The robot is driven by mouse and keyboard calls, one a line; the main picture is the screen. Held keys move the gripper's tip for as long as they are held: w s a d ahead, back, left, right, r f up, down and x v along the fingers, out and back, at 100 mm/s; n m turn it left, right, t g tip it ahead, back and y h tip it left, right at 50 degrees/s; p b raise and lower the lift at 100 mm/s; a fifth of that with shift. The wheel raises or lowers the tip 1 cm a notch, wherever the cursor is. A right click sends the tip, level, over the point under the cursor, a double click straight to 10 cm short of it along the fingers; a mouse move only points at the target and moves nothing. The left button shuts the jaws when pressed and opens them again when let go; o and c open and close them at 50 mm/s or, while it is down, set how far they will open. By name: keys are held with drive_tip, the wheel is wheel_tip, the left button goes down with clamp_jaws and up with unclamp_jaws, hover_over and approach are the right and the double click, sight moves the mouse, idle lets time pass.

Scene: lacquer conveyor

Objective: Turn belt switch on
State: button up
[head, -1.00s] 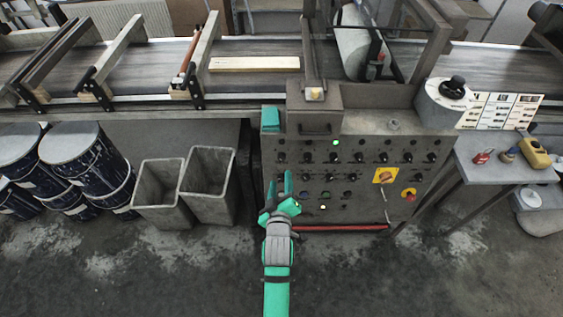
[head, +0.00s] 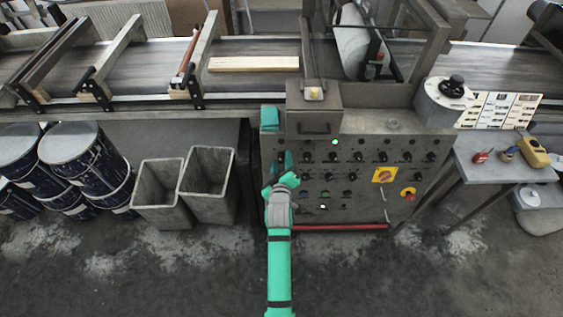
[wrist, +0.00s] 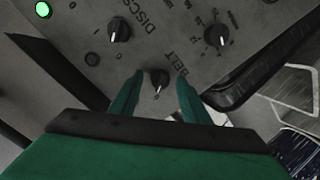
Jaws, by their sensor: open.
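The belt switch (wrist: 157,80) is a small black rotary knob beside the printed word BELT in the wrist view. My gripper (wrist: 155,88) has its two green fingers apart, one on each side of the knob. I cannot tell whether they touch it. In the head view my gripper (head: 283,165) is at the left side of the grey control panel (head: 360,208) and hides the knob there. A lit green lamp shows on the panel (head: 335,142) and in the wrist view (wrist: 43,9).
Other black knobs sit close by, one near the word DISCS (wrist: 119,30). A yellow plate with a red switch (head: 385,175) and a red button (head: 408,193) are on the panel's right. Grey bins (head: 208,185) stand to the left. The conveyor (head: 130,60) runs behind.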

drive_tip(key=shift+a, duration=0.1)
drive_tip(key=c, duration=1.1)
drive_tip(key=shift+o, duration=0.2)
